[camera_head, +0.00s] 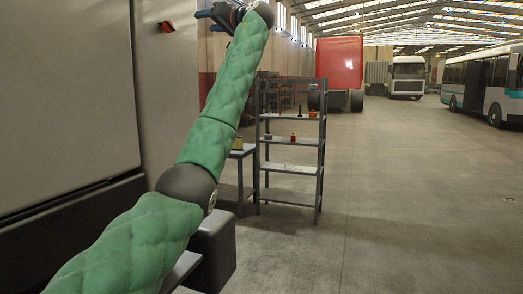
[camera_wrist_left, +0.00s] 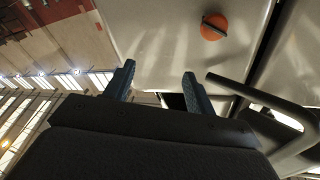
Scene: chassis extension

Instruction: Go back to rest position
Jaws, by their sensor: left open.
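My left arm (camera_head: 215,125), in a green quilted sleeve, reaches up from the lower left in the head view. My left gripper (camera_head: 207,14) is at the top, near the pale vehicle panel. In the left wrist view the left gripper (camera_wrist_left: 158,78) is open, with its two blue fingers apart and nothing between them. An orange round part with a dark bar (camera_wrist_left: 214,27) sits on the pale panel beyond the fingers, apart from them. It also shows as a small orange-red piece in the head view (camera_head: 166,27). My right gripper is not in view.
A pale vehicle side (camera_head: 65,90) stands close on the left. A grey metal shelf rack (camera_head: 291,168) with small items stands ahead, beside a small table (camera_head: 243,153). A red truck (camera_head: 340,63), a white truck (camera_head: 408,76) and a bus (camera_head: 485,80) are farther back.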

